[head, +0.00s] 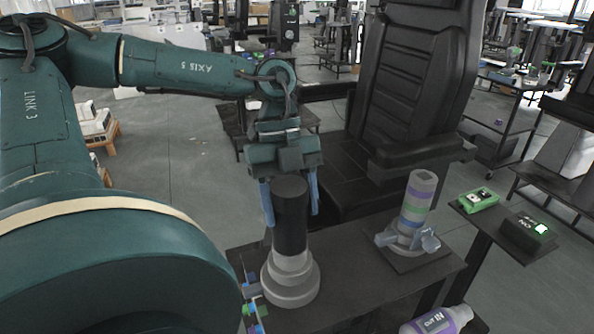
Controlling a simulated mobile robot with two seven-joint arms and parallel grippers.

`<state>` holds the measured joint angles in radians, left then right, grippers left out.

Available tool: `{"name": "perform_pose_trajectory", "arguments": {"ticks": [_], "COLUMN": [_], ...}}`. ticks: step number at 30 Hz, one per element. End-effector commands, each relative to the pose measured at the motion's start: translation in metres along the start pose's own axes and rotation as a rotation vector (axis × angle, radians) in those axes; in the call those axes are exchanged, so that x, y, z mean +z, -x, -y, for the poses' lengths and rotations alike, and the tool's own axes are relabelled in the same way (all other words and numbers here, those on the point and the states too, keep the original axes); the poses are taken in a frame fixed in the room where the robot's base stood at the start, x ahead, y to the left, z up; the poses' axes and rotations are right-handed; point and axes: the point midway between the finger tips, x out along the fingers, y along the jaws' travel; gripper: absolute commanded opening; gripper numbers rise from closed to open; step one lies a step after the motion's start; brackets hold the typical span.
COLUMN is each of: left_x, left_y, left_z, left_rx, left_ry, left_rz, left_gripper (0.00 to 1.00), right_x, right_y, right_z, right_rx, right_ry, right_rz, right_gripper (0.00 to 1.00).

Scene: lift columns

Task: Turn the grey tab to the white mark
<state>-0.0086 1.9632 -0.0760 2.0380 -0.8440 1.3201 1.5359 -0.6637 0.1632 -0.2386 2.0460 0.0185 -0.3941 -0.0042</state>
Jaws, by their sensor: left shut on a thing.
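My left gripper (292,219) points down with its two blue fingers on either side of a black cylinder (290,230), shut on it. The cylinder rises from a stepped grey round base (290,280) on a dark table. I cannot make out a white mark. My right gripper is not in view.
The dark table (350,285) has bare room between the two columns. A black seat (415,90) stands close behind. At right are a green box (479,199) and a black box with a lit green button (528,230). A purple-labelled bottle (437,321) lies at the front.

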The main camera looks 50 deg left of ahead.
Motion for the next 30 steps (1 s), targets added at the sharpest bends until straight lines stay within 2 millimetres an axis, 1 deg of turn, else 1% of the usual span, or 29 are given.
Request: {"name": "perform_pose_trajectory", "arguments": {"ticks": [8, 9, 16, 25, 28, 30], "left_x": [0.0, 0.0, 0.0, 0.0, 0.001, 0.001], "left_y": [0.001, 0.001, 0.001, 0.003, 0.013, 0.025], "left_z": [0.0, 0.0, 0.0, 0.0, 0.001, 0.001], "left_rx": [-0.001, -0.001, -0.001, -0.002, -0.004, -0.005], "left_ry": [0.0, 0.0, 0.001, 0.001, 0.002, 0.002], "left_rz": [0.002, 0.002, 0.002, 0.002, 0.004, 0.005], "left_gripper": [0.16, 0.59, 0.78, 0.79, 0.79, 0.79], "right_x": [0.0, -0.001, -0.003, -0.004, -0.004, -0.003], "right_y": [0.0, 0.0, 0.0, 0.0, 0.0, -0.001], "right_z": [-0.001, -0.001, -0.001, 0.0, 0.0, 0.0], "right_rx": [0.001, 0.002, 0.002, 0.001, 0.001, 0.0], "right_ry": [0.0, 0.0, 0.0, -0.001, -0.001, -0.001], "right_rz": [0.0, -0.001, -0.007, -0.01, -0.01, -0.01], "right_gripper": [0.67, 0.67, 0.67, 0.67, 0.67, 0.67]}}
